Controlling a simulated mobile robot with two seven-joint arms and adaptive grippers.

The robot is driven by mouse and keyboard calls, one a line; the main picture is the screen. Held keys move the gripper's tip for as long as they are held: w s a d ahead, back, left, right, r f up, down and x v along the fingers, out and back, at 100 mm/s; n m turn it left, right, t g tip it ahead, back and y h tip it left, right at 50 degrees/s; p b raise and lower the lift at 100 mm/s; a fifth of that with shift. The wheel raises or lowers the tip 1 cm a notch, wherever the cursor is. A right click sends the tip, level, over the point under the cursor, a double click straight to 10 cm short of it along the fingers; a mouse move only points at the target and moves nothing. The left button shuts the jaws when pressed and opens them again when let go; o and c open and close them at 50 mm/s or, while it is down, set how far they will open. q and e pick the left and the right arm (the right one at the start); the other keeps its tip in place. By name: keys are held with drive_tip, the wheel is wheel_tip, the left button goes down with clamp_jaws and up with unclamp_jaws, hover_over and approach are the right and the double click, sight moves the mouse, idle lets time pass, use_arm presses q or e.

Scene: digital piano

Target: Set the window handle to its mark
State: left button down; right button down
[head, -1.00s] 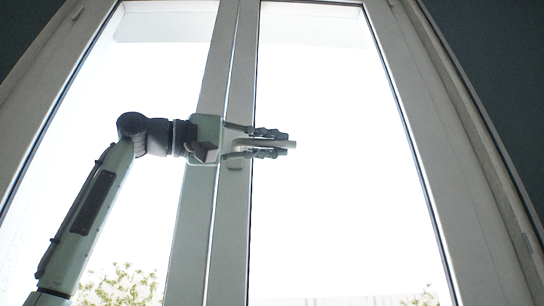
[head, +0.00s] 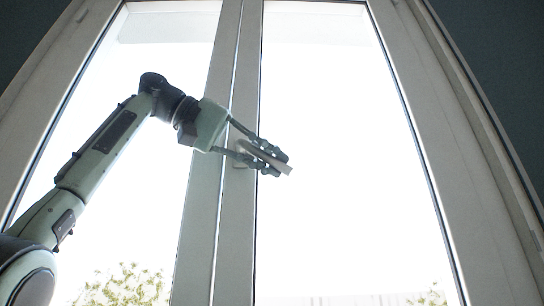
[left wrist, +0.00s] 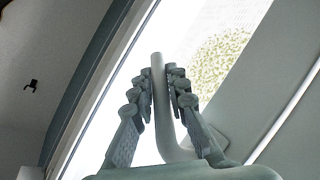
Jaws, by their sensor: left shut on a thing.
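The window handle (head: 287,169) is a pale lever on the middle post of the window. It slants down to the right, its tip showing just past my fingers. My left gripper (head: 277,163) reaches in from the left and is shut on the handle, one finger above and one below. In the left wrist view the handle (left wrist: 158,85) runs lengthwise between the two fingers of my left gripper (left wrist: 158,75). The handle's base is partly hidden by my gripper. I cannot make out a mark. My right gripper is not in view.
The white window frame (head: 413,160) surrounds two tall panes, which look closed. The middle post (head: 239,215) stands right behind my gripper. The right pane (head: 340,120) has clear space before it. Dark wall (head: 495,50) shows at the upper right.

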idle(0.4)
use_arm(q)
drive_tip(key=c, duration=1.5)
unclamp_jaws()
drive_tip(key=shift+a, duration=0.1)
drive_tip(key=shift+v, duration=5.95)
drive_tip(key=shift+r, duration=0.15)
drive_tip(key=shift+c, duration=0.4)
